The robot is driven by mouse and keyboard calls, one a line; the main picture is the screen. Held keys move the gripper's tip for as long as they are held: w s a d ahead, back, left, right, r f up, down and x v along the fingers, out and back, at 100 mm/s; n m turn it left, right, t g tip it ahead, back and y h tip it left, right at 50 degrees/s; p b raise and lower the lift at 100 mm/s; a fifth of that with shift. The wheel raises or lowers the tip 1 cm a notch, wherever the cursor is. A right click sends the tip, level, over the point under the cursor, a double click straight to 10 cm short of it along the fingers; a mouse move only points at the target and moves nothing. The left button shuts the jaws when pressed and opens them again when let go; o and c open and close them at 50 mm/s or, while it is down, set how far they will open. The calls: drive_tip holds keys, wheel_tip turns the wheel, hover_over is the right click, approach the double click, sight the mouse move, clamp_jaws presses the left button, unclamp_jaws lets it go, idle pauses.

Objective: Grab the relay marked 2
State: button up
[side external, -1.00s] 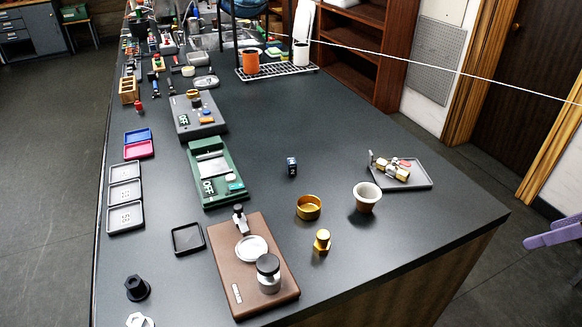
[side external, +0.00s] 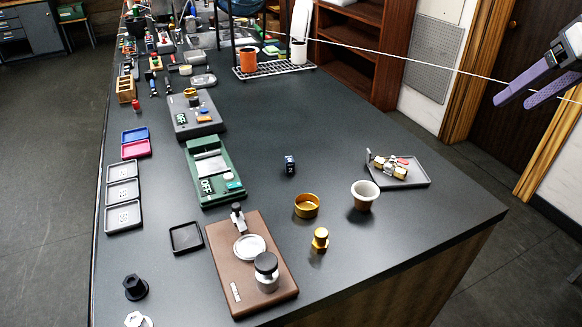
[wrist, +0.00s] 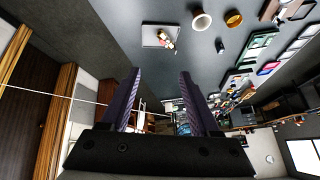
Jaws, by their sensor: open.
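The relay marked 2 (side external: 290,165) is a small dark blue-black block with a white 2 on its face, standing alone on the dark bench top. It shows small and dark in the wrist view (wrist: 220,45), and its mark cannot be read there. My gripper (side external: 512,102) has purple fingers and is at the upper right of the side view, beyond the bench's right edge and well away from the relay. In the wrist view my gripper (wrist: 160,74) has its two fingers apart with nothing between them.
A grey tray with brass parts (side external: 412,179), a white-rimmed cup (side external: 364,195), a gold ring (side external: 307,205) and a brass fitting (side external: 320,240) stand right of and below the relay. A green device (side external: 214,172) is to its left. The bench around the relay is clear.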

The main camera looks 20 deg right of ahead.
drive_tip(key=w+a+r, duration=0.2)
drive_tip(key=w+r, duration=0.1)
drive_tip(key=w, duration=0.5)
drive_tip(key=n+g, duration=0.1)
drive_tip(key=g, duration=0.1)
hover_over(290, 159)
drive_tip(key=s, duration=0.2)
wheel_tip(290, 159, down, 25)
drive_tip(key=shift+s+a+x, duration=0.1)
drive_tip(key=shift+s+x, duration=0.05)
drive_tip(key=shift+x, duration=0.8)
drive_tip(key=shift+s+a+x, duration=0.1)
drive_tip(key=shift+x, duration=0.85)
drive_tip(key=shift+s+a+x, duration=0.1)
drive_tip(key=shift+s+x, duration=0.05)
drive_tip(key=shift+x, duration=0.8)
drive_tip(key=shift+f, duration=0.2)
